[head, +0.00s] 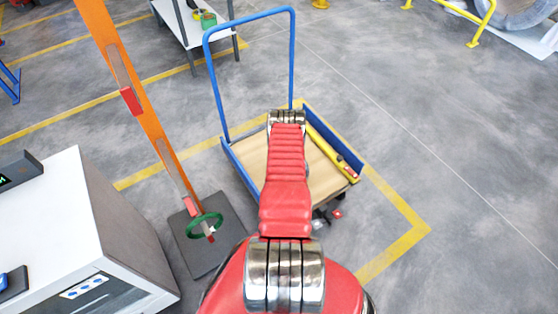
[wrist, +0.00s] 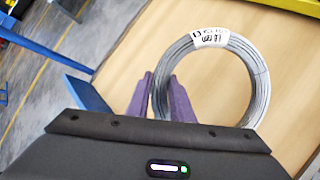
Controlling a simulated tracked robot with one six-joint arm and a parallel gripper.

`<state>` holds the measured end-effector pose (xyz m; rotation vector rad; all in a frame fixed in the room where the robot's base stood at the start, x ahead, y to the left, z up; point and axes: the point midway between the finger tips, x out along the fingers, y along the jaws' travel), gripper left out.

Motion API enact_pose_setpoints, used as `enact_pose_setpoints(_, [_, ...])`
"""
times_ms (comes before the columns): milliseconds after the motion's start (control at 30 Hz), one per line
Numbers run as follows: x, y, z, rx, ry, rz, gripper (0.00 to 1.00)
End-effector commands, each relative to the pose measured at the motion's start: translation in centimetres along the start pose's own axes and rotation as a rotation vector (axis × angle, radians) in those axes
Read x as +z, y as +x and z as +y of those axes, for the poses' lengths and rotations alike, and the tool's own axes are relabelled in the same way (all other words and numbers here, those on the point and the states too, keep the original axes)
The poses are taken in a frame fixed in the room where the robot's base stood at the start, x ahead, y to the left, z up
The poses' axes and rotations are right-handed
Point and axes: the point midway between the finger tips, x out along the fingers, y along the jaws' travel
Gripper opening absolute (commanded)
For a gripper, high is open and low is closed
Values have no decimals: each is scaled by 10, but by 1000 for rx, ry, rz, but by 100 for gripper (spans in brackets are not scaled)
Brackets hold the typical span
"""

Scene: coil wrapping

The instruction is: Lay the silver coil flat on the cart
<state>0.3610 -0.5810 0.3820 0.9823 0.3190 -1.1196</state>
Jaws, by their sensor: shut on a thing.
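The silver coil (wrist: 262,88) shows in the wrist view as a ring with a white label at its top. My gripper (wrist: 161,82) has purple fingers that are shut on the coil's left side. The coil's wide face is toward the camera, over the tan deck of the cart (wrist: 125,60). I cannot tell whether it touches the deck. In the head view the blue-framed cart (head: 250,168) stands ahead, and my red arm reaches over it and hides the coil and gripper.
A yellow bar (head: 330,148) lies along the cart's right side. The cart's blue handle (head: 250,20) rises at its far left. An orange post (head: 150,110) with a green ring (head: 205,226) at its base stands left. A white cabinet (head: 75,220) is nearer. Floor at right is clear.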

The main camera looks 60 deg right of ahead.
Motion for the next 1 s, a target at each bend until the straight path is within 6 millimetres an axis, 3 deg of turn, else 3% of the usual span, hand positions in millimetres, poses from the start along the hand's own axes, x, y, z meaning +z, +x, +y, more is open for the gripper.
enact_pose_setpoints(400, [-14,18,-13,2,0,-3,0])
enact_pose_setpoints(800, [-16,21,-14,2,-1,-3,0])
enact_pose_setpoints(833, [-16,21,-14,2,-1,-3,21])
enact_pose_setpoints(1000, [-15,21,-15,1,1,-3,33])
